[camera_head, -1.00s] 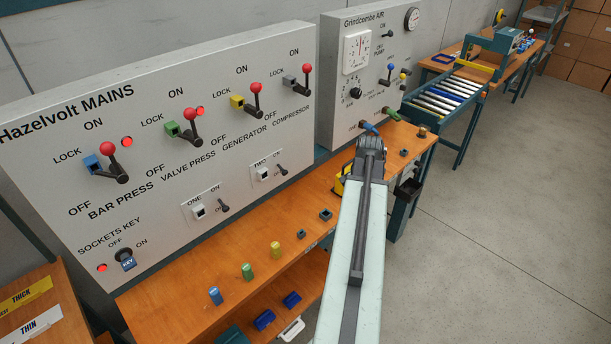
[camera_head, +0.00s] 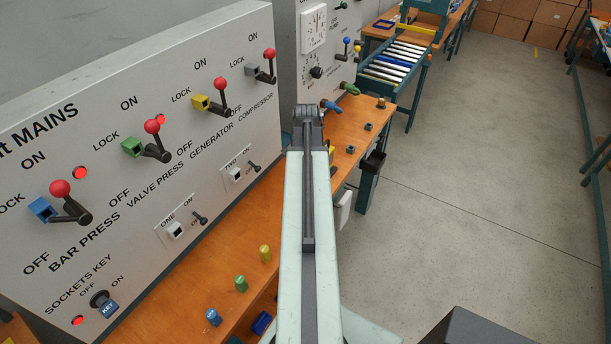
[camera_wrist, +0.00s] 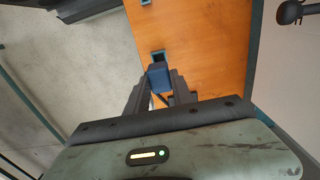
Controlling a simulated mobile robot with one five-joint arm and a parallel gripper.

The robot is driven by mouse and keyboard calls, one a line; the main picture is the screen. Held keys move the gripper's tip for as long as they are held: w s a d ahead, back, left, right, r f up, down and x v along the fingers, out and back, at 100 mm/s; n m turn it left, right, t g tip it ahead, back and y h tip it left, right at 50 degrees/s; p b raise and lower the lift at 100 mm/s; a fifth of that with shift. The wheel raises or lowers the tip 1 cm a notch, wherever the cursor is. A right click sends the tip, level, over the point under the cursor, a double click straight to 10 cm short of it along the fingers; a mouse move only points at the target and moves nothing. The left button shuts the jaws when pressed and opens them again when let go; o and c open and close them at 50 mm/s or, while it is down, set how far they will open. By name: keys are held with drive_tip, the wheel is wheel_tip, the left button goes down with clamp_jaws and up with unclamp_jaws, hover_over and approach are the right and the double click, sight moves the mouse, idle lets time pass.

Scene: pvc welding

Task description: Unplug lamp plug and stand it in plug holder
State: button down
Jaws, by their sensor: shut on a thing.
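My gripper (camera_wrist: 158,90) is shut on a dark blue block (camera_wrist: 159,76), probably the lamp plug. In the wrist view the block is just in front of a small dark square fitting (camera_wrist: 157,55) on the orange bench top; I cannot tell whether they touch. Which fitting is the plug holder is not clear. In the head view my arm hides the fingers and the block. Socket ONE (camera_head: 175,230) and socket TWO (camera_head: 236,175) are on the grey mains panel (camera_head: 130,190), each beside a small black switch.
The wooden bench (camera_head: 222,262) runs below the panel. Blue (camera_head: 213,317), green (camera_head: 241,284) and yellow (camera_head: 265,253) pegs stand on it. Small dark fittings (camera_head: 351,150) line its far part. A roller conveyor (camera_head: 397,62) is beyond.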

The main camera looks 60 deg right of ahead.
drive_tip(key=shift+s+f+b, duration=0.1)
drive_tip(key=shift+f+b, duration=2.6)
drive_tip(key=shift+f, duration=0.2)
drive_tip(key=shift+f, duration=0.2)
drive_tip(key=shift+f+b, duration=0.35)
drive_tip(key=shift+b, duration=0.2)
drive_tip(key=shift+f+b, duration=1.05)
drive_tip(key=c, duration=1)
unclamp_jaws()
drive_tip(key=shift+r, duration=0.2)
wheel_tip(320, 180, up, 8)
drive_tip(key=p, duration=0.8)
drive_tip(key=shift+f, duration=0.25)
